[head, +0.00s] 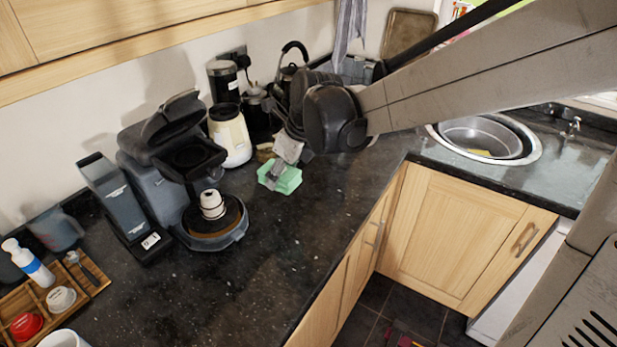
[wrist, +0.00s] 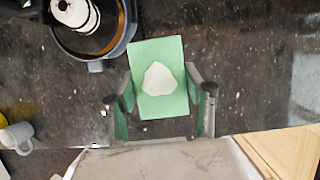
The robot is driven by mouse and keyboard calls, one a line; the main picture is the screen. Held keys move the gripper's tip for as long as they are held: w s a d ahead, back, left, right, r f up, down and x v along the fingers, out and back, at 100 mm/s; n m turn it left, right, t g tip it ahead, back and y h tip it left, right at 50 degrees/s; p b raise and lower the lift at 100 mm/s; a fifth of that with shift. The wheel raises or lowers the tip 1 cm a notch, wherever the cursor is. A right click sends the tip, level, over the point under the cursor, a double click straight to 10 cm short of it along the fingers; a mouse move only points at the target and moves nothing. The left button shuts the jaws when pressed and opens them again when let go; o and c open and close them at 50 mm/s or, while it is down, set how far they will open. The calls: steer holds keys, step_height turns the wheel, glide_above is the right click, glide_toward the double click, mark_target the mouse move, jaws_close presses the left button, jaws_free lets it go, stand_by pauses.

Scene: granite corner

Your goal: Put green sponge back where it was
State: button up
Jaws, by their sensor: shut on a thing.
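The green sponge (head: 283,182) is at the counter behind the coffee machine's round base, to its right in the head view. It also shows in the wrist view (wrist: 147,52), with a whitish patch on its face. My gripper (head: 272,177) is shut on the sponge, with a finger at each side of it in the wrist view (wrist: 160,95). The sponge is at or just above the counter; I cannot tell whether it touches. The finger nearer the wall is partly hidden in the head view.
A coffee machine (head: 158,165) holding a white and dark cup (head: 212,204) stands left of the sponge. A cream canister (head: 230,138) and dark jars stand behind. The sink (head: 483,138) is at right. The dark counter (head: 290,240) in front is clear. A wooden tray (head: 92,283) is at left.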

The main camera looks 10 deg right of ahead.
glide_above(322, 203)
steer(key=s, duration=0.1)
steer(key=f, duration=0.6)
steer(key=shift+d+f, duration=0.35)
steer(key=shift+f, duration=2.1)
steer(key=shift+f, duration=0.1)
steer(key=o, duration=1.2)
